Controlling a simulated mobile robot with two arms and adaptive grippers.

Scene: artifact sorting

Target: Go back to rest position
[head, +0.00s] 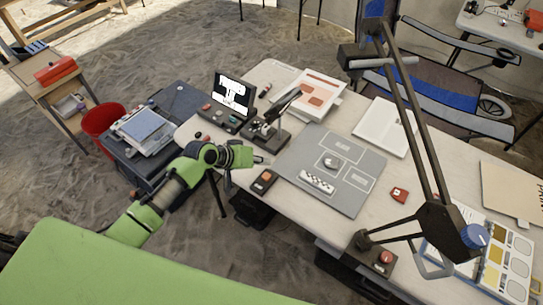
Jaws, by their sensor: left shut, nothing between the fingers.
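My left gripper (262,160) is at the end of the green arm coming in from the lower left. It is shut and empty, at the near left edge of the white table (367,172). It is close to a small dark device with an orange part (264,181) and below the microscope (266,131). I cannot tell whether it touches the table. My right gripper is not in view.
A grey mat (350,195) with a patterned strip and a small round object lies mid-table. A dark jointed stand (408,120) rises at the right. A black cabinet with a scale (146,130) and a red bin (103,120) stand left. Sandy floor lies between.

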